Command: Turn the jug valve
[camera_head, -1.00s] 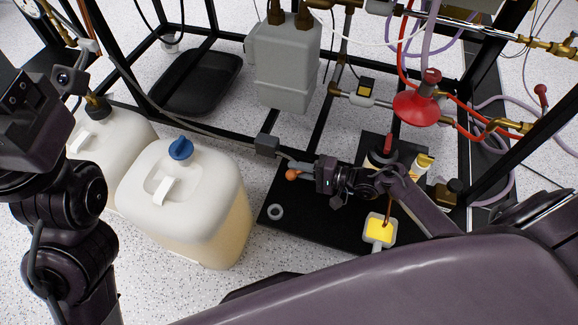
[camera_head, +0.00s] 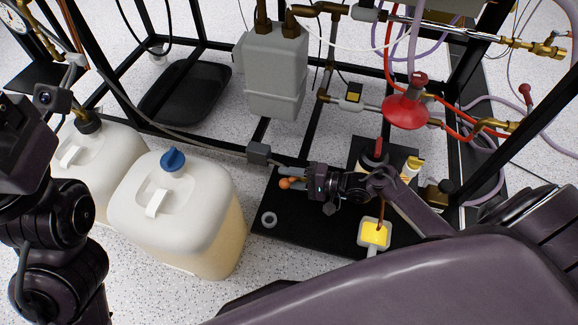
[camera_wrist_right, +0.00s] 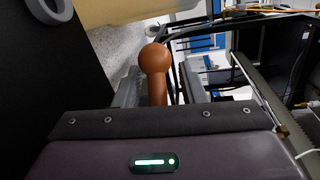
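An orange-brown ball-ended handle (camera_head: 285,183) sits over the left part of the black base plate (camera_head: 300,222). My right gripper (camera_head: 292,179) is at the handle. In the right wrist view the handle's ball and stem (camera_wrist_right: 155,60) stand between the two grey fingers (camera_wrist_right: 156,88). The fingers look apart, with a gap beside the stem. A white jug with a blue cap (camera_head: 205,205) stands left of the plate. A second white jug (camera_head: 82,160) with a black and brass cap fitting stands behind it. My left arm is at the left edge; its fingertips do not show.
A grey ring (camera_head: 268,219) and a yellow-filled dish (camera_head: 374,234) lie on the plate. A red funnel-like part (camera_head: 406,112), hoses and a grey box (camera_head: 277,75) hang above on a black frame. A black tray (camera_head: 185,92) lies on the speckled floor behind the jugs.

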